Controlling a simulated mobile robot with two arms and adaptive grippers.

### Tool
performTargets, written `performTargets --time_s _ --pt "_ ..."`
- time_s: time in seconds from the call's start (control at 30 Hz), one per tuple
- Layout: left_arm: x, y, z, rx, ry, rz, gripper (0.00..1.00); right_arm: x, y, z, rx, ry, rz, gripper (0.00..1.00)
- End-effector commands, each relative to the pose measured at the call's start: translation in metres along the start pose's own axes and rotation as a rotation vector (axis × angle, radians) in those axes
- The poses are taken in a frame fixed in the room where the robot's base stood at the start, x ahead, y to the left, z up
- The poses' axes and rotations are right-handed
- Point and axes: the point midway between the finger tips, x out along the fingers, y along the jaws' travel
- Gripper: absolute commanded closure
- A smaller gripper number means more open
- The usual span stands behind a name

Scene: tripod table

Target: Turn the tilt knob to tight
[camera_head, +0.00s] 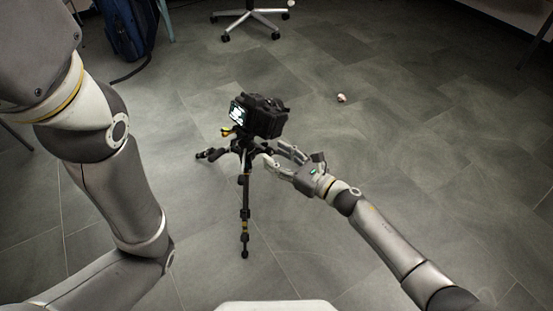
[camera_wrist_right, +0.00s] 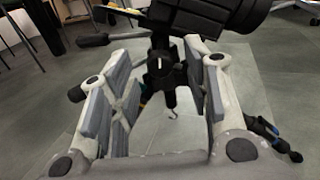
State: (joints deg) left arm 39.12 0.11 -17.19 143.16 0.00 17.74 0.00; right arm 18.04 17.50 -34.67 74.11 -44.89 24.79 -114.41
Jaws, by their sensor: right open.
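A black camera (camera_head: 264,117) with a lit screen sits on a small black tripod (camera_head: 245,190) that stands on the floor. In the right wrist view the camera's dark underside (camera_wrist_right: 205,14) is at the top. The tilt knob (camera_wrist_right: 160,66), black with a white mark, is on the tripod head below it. My right gripper (camera_head: 275,153) is beside the tripod head, on its right. In the right wrist view its fingers (camera_wrist_right: 158,95) are open, with the knob seen between and beyond them; contact cannot be told. My left arm shows at the left, but its gripper is out of view.
A small round object (camera_head: 341,98) lies on the floor behind and right. A blue backpack (camera_head: 124,28) and a chair base (camera_head: 250,20) are at the back. Tripod legs spread low around the gripper. The floor at right is mostly clear.

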Motion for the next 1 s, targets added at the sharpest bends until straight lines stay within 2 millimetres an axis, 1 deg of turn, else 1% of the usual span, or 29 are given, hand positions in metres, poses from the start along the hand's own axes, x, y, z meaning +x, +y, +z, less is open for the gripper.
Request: performTargets --time_s 0.1,0.37,0.47,0.7,0.73,1.0 --pt "0.0009 0.001 -0.0033 0.001 0.009 0.003 0.6 0.0072 0.0007 -0.0003 0.0 -0.001 0.001 0.56" --pt "0.002 0.001 -0.0035 0.001 0.011 0.004 0.6 0.0083 0.0006 0.0005 0.001 0.0 0.001 0.56" --pt "0.002 0.0011 -0.0035 0.001 0.011 0.004 0.6 0.0082 0.0005 0.0005 0.001 0.0 0.001 0.66" --pt "0.002 0.0013 -0.0037 0.001 0.011 0.004 0.6 0.008 0.0005 0.0004 0.001 0.0 0.001 0.97" --pt "0.002 0.0012 -0.0037 0.001 0.011 0.004 0.6 0.008 0.0005 0.0004 0.001 0.0 0.001 1.0" --pt "0.0031 0.001 -0.0034 0.001 0.012 0.004 0.6 0.008 0.0006 0.0007 0.026 0.0 0.001 1.0"
